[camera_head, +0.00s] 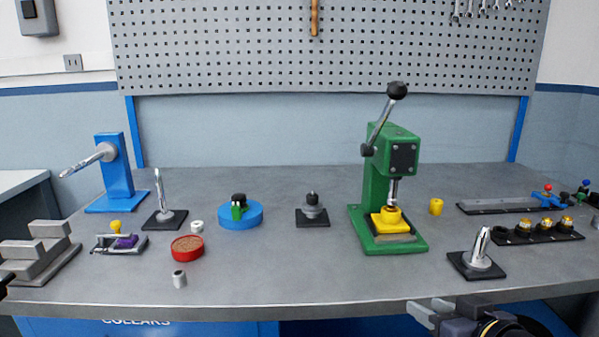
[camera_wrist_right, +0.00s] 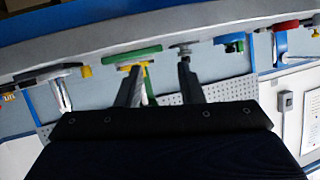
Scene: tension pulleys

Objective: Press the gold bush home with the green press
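The green press (camera_head: 376,185) stands right of centre on the grey bench, its lever raised with a black knob (camera_head: 397,90). A yellow block with a round yellow part (camera_head: 391,217) sits on its base under the ram; I cannot tell whether a gold bush is in it. A separate small yellow-gold cylinder (camera_head: 436,206) stands on the bench just right of the press. My right gripper (camera_head: 432,312) is low at the front edge, short of the press; its fingers show apart and empty in the right wrist view (camera_wrist_right: 160,78). Only a dark sliver, possibly my left gripper, shows at the left edge.
A dark-based silver post (camera_head: 481,251) stands front right, near my right gripper. Racks with gold-topped parts (camera_head: 540,230) lie far right. A red dish (camera_head: 187,248), blue round fixture (camera_head: 241,215) and blue lever stand (camera_head: 115,175) are left. The front centre is clear.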

